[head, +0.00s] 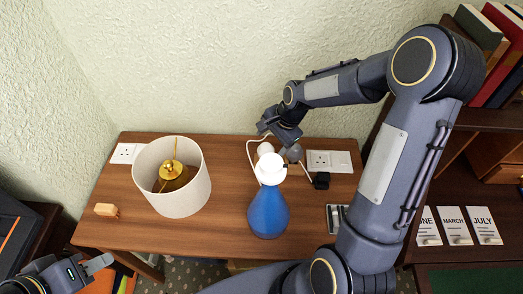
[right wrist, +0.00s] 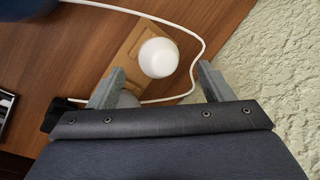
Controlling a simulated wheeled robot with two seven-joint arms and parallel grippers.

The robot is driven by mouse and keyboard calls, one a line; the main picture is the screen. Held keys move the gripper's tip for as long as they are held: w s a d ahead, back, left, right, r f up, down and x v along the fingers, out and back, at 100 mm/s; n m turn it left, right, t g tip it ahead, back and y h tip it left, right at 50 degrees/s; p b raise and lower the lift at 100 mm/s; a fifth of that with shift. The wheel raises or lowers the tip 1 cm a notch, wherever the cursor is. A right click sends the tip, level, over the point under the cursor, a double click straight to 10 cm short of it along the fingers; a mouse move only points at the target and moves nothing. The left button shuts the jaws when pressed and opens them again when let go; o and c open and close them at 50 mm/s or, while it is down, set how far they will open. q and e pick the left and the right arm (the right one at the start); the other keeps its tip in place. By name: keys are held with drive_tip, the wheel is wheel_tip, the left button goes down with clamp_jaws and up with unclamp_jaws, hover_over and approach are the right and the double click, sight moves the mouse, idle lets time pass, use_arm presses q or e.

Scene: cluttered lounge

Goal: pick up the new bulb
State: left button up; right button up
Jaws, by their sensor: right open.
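A round white bulb (right wrist: 158,58) sits on a light wooden block (right wrist: 126,52) in the right wrist view. My right gripper (right wrist: 160,68) is open, its fingers on either side of the bulb's near edge; contact is not visible. In the head view a white bulb (head: 265,148) shows beside my right gripper (head: 281,146), partly hidden by the lamp. A greyish round thing (head: 295,153) is close to that gripper; it is partly hidden behind a finger in the wrist view (right wrist: 128,99). My left gripper (head: 88,267) is at the lower left, away from the bulb; its jaw opening is unclear.
A blue lamp base (head: 268,212) topped by a white globe (head: 270,169) stands in front of the right gripper. A white lampshade (head: 190,192) stands left on the wooden table (head: 225,230). A white cord (right wrist: 202,45) curves around the block. The textured wall (right wrist: 270,60) is close behind.

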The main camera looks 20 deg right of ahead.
sight(269, 146)
drive_tip(key=x, duration=0.5)
drive_tip(key=shift+f, duration=0.4)
drive_tip(key=c, duration=1)
